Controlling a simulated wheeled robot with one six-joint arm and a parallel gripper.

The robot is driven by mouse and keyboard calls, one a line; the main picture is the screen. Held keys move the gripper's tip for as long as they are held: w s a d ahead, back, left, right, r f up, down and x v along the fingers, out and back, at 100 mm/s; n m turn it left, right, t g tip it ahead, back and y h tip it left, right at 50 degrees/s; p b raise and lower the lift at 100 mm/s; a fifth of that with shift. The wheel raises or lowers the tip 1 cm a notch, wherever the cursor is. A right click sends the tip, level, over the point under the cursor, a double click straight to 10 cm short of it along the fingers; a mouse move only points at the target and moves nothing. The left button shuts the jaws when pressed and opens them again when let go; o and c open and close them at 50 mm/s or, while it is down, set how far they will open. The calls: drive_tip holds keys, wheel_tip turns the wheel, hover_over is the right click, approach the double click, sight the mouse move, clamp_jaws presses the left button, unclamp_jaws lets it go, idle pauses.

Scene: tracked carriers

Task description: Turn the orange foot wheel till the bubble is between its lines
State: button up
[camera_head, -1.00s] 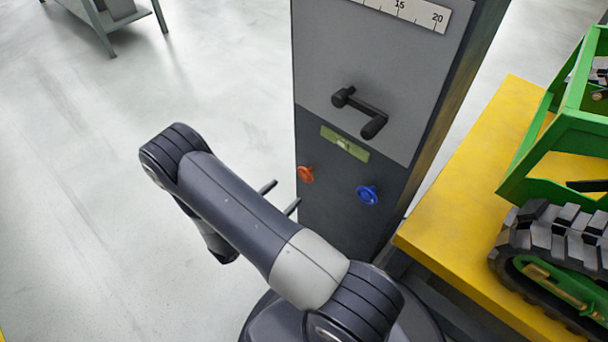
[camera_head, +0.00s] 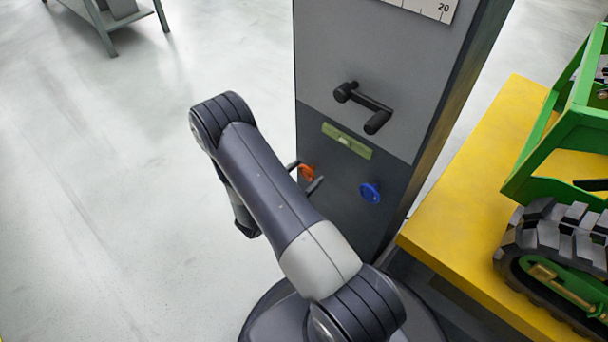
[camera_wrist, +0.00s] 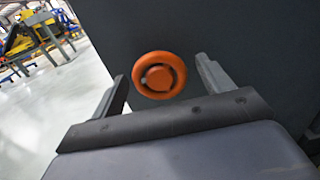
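The orange foot wheel (camera_head: 307,173) sits low on the dark front of the grey column, left of a blue wheel (camera_head: 370,192). In the wrist view the orange wheel (camera_wrist: 159,75) shows face-on between the fingers. My gripper (camera_head: 305,176) is open, its two fingers either side of the wheel, with gaps between fingers and rim. Whether the fingertips reach as far as the wheel I cannot tell. The green level vial (camera_head: 347,141) is above the wheels; a pale bubble shows near its middle, but its lines are too small to make out.
A black crank handle (camera_head: 363,107) sticks out of the column (camera_head: 420,60) above the vial. A yellow table (camera_head: 455,215) with a green tracked carrier (camera_head: 570,250) stands close on the right.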

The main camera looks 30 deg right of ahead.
drive_tip(key=c, duration=0.9)
drive_tip(key=shift+c, duration=0.2)
drive_tip(key=shift+f+m+b, duration=0.1)
drive_tip(key=shift+m+b, duration=0.25)
drive_tip(key=shift+m, duration=0.05)
drive_tip(key=m+b, duration=0.2)
drive_tip(key=m, duration=0.1)
drive_tip(key=shift+f, duration=0.1)
drive_tip(key=m+b, duration=0.4)
drive_tip(key=m, duration=0.1)
drive_tip(key=shift+b, duration=0.4)
drive_tip(key=m+b, duration=0.1)
drive_tip(key=m, duration=0.2)
drive_tip(key=shift+m+b, duration=0.3)
drive_tip(key=shift+m, duration=1.6)
